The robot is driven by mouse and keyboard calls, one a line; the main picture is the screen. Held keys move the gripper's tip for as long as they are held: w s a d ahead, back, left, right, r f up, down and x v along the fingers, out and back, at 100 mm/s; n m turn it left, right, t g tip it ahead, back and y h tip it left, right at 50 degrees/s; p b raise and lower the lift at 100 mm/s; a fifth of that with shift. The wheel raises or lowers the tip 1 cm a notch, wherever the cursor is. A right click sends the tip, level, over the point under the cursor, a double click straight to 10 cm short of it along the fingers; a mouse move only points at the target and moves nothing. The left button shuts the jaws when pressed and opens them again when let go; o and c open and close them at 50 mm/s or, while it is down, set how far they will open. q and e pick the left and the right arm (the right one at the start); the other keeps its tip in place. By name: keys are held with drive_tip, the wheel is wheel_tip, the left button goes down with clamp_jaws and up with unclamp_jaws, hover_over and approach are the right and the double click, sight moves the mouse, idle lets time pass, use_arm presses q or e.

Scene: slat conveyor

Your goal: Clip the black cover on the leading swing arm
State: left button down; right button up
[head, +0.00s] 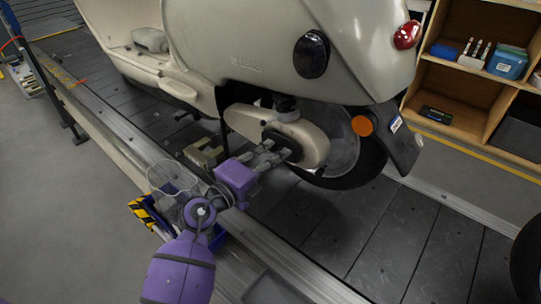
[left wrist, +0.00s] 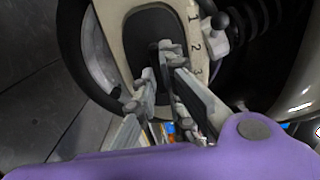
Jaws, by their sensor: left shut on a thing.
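The cream swing arm (head: 313,143) sits beside the rear wheel of the cream scooter (head: 245,50). In the left wrist view the swing arm (left wrist: 192,13) carries the numbers 1, 2 and 3 along its edge. The black cover (left wrist: 153,28) is a rounded dark plate lying over the swing arm's face; whether it is fully seated I cannot tell. My left gripper (head: 283,152) reaches it from the left, and in the wrist view its fingers (left wrist: 163,60) are closed on the cover's middle. The fingers hide part of the cover. My right gripper is not in view.
The scooter stands on a dark slat conveyor (head: 340,225) with a metal rail (head: 105,125) along its near side. A blue bin and a yellow-black striped part (head: 143,212) are under my left arm. A wooden shelf (head: 460,85) stands at the right.

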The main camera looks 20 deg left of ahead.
use_arm(q)
drive_tip(key=shift+w+d, duration=0.2)
drive_tip(key=shift+w, duration=0.35)
drive_tip(key=shift+w+p, duration=0.15)
drive_tip(key=shift+p, duration=0.25)
idle(0.6)
drive_tip(key=c, duration=1.7)
unclamp_jaws()
drive_tip(key=shift+c, duration=0.2)
drive_tip(key=v, duration=1.2)
